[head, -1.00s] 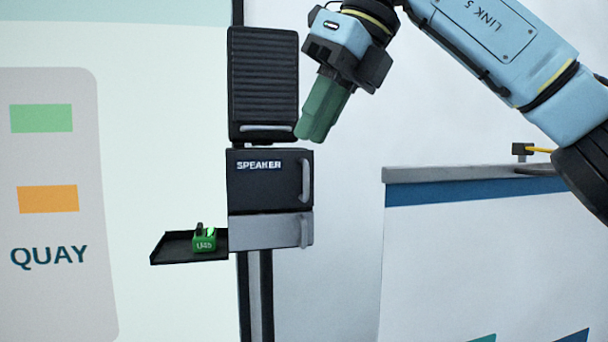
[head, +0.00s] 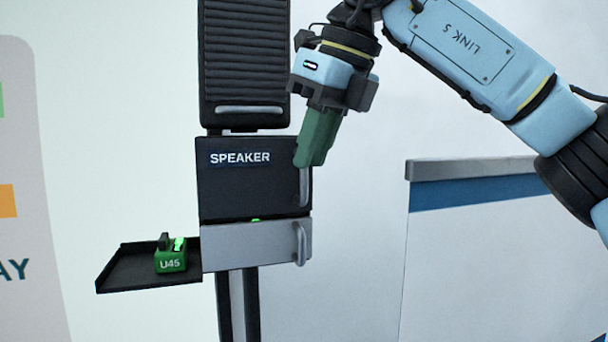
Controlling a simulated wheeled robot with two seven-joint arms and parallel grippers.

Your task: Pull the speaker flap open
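The black speaker flap (head: 245,188), with white lettering, is the front of a box on a dark post. It looks shut. Its grey upright bar handle (head: 304,187) is at its right edge. My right gripper (head: 309,160) points down with its green fingers at the top of this handle, covering the handle's upper end. The fingers overlap one another from this side, so I cannot tell whether they are open or shut, or whether they touch the handle. My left gripper is not in view.
Below the flap is a grey front (head: 245,248) with its own handle (head: 300,243). A black tray (head: 120,272) at left carries a green block (head: 171,262) marked U45. A black ribbed panel (head: 244,60) is above. A white-and-blue counter (head: 480,195) stands at right.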

